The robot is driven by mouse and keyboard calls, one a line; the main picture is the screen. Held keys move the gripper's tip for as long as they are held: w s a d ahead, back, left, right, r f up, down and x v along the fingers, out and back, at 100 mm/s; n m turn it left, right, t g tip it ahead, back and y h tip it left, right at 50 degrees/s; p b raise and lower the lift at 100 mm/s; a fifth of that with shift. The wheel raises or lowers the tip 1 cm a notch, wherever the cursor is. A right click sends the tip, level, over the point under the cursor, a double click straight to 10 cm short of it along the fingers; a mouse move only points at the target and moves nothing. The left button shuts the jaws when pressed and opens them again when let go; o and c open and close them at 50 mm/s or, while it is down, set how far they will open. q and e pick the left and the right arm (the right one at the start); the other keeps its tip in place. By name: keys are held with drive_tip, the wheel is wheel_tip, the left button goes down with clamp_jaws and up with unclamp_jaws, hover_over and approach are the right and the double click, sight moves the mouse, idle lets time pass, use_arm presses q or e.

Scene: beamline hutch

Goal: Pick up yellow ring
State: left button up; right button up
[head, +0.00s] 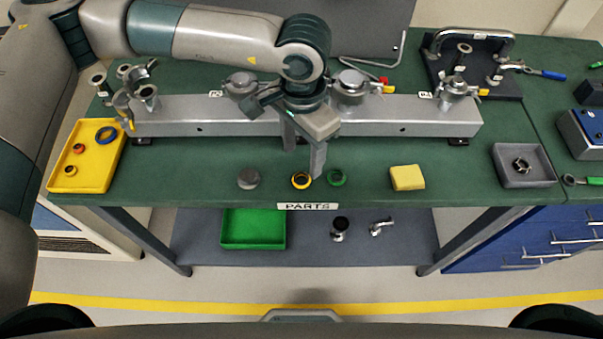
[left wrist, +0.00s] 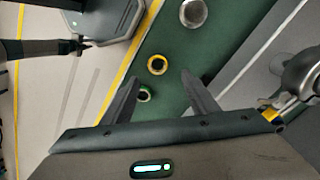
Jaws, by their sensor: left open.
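The yellow ring (head: 301,181) lies flat near the green table's front edge, above the PARTS label. It shows in the left wrist view (left wrist: 157,65) just beyond the fingertips. A green ring (head: 337,177) lies to its right, and a grey round piece (head: 248,179) lies to its left. My left gripper (head: 303,162) is open and empty, pointing down above the table close to the yellow ring. In the left wrist view its fingers (left wrist: 160,77) are spread, with a smaller ring (left wrist: 143,95) between them.
A long grey metal beam (head: 200,117) with clamps runs behind the parts. A yellow tray (head: 60,185) holding rings stands at left. A yellow block (head: 407,178) and a grey tray (head: 535,178) are at right. A green tray (head: 253,243) is on the lower shelf.

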sight(301, 178)
use_arm(q)
drive_tip(key=shift+f, duration=0.65)
drive_tip(key=shift+s+f+p, duration=0.2)
drive_tip(key=shift+f+p, duration=0.35)
drive_tip(key=shift+p, duration=0.3)
wheel_tip(301, 178, down, 3)
drive_tip(key=shift+s+a+r+p, duration=0.1)
drive_tip(key=shift+s+p, duration=0.05)
drive_tip(key=shift+p, duration=0.75)
drive_tip(key=shift+f, duration=0.65)
drive_tip(key=c, duration=1.1)
